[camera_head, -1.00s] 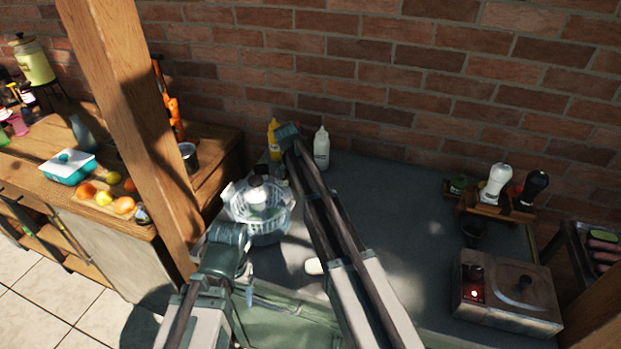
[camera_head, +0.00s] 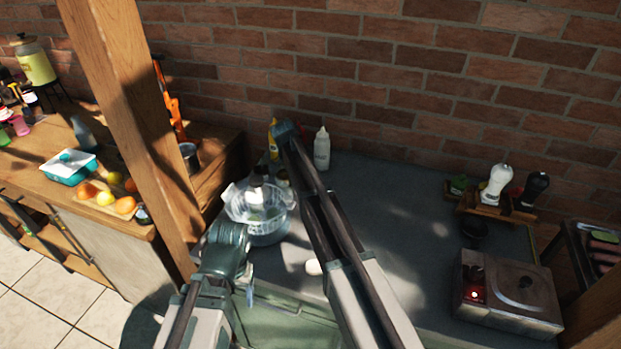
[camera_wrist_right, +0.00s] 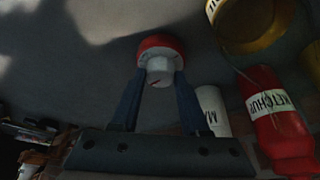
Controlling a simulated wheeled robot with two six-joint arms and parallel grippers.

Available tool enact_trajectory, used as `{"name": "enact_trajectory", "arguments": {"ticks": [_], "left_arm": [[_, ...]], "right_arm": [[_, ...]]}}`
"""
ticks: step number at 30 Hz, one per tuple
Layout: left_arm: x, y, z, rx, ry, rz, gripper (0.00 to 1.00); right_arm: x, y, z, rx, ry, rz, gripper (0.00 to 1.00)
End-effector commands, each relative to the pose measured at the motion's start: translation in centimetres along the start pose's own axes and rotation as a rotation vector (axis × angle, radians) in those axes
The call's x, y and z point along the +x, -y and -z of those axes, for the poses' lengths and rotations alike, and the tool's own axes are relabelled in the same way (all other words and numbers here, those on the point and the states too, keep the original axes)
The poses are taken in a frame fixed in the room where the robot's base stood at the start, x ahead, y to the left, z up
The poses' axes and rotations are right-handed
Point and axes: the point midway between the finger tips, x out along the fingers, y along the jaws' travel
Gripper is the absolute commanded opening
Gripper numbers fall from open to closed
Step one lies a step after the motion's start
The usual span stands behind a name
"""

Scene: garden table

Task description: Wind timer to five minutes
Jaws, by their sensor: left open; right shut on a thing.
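The timer (camera_wrist_right: 155,44) shows in the right wrist view as a round red body with a white knob (camera_wrist_right: 160,68) that bears a small dark mark. My right gripper (camera_wrist_right: 159,82) is shut on the white knob, one finger on each side. I cannot read a minute setting. In the head view my right arm reaches to the back of the grey counter, and its gripper and the timer are hidden. My left gripper (camera_head: 250,295) is at the counter's front left edge, empty and open, seen small and partly hidden by its wrist.
A ketchup bottle (camera_wrist_right: 275,115), a white bottle (camera_wrist_right: 212,108) and a yellow-rimmed container (camera_wrist_right: 250,25) stand close to my right gripper. A clear bowl (camera_head: 258,210) is near my left wrist. A burner box (camera_head: 508,293) stands at the right. The middle of the counter is mostly clear.

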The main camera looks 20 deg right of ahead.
Motion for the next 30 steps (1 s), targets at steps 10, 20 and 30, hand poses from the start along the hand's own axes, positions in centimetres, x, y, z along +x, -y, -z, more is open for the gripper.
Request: {"name": "enact_trajectory", "arguments": {"ticks": [10, 20, 30], "left_arm": [[0.0, 0.0, 0.0, 0.0, 0.0, 0.0, 0.69], [-0.3, 0.0, 0.0, 0.0, 0.0, 0.0, 0.69], [-3.4, 0.3, -0.2, 0.0, 0.0, 0.0, 0.69]], "right_arm": [[0.0, 0.0, -0.1, -0.001, 0.002, 0.0, 0.75], [-0.3, 0.0, 0.0, -0.001, 0.001, 0.0, 0.75], [-3.6, 0.0, 0.2, -0.001, 0.001, 0.001, 0.75]]}}
